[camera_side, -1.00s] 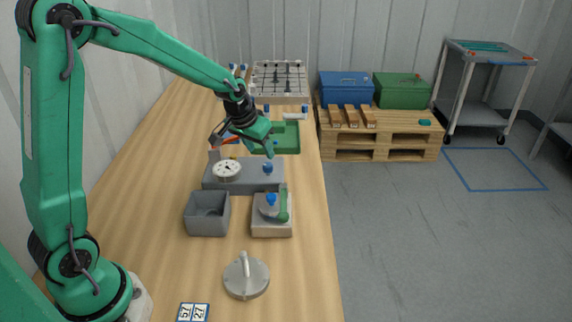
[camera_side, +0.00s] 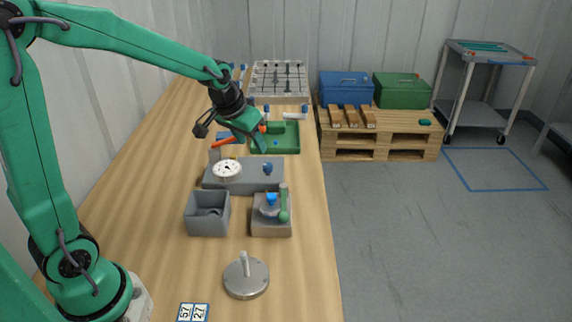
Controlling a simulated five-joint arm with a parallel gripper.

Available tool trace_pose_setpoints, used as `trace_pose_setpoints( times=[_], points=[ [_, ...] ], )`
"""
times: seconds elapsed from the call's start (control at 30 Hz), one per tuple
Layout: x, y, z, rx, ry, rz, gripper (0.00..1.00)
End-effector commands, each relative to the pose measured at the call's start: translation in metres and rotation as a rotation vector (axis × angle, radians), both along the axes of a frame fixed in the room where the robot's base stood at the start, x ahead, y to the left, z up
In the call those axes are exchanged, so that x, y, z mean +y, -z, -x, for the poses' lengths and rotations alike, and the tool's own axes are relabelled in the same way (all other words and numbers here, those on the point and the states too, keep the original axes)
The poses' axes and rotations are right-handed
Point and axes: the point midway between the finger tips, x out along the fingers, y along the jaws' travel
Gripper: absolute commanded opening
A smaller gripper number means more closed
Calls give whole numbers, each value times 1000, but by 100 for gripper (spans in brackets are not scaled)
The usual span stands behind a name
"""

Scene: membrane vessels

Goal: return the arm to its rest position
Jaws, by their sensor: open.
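My gripper (camera_side: 243,140) hangs from my green arm above the far half of the wooden bench, with its jaws open. Its green finger part points down and to the right, over the near left side of the green tray. It is above and behind the grey block with the white dial (camera_side: 227,170). I see nothing held in it, though the fingertips are small and partly hidden against the tray. The arm reaches across from its base at the lower left.
The bench (camera_side: 140,200) carries a green tray (camera_side: 291,140), a grey bin (camera_side: 208,228) with a round thing inside, a block with a green lever (camera_side: 284,205), a metal disc with a handle (camera_side: 246,280) and a white rack (camera_side: 279,98). The near right bench surface is clear.

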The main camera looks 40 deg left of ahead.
Motion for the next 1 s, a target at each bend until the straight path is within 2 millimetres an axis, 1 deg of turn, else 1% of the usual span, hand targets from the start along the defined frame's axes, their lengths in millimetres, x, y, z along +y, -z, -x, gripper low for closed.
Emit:
trace_pose_setpoints(
  times=[0.03, 0.2, 0.5, 0.73, 0.9, 1.0],
  points=[
    [-4, -10, 9, -9, 8, -1, 49],
    [-14, -32, 40, -21, 30, -4, 49],
    [-30, -59, 98, -44, 69, -10, 49],
    [-40, -70, 142, -60, 98, -13, 49],
    [-45, -72, 173, -72, 120, -16, 49],
    [-47, -71, 188, -76, 130, -17, 49]
  ],
)
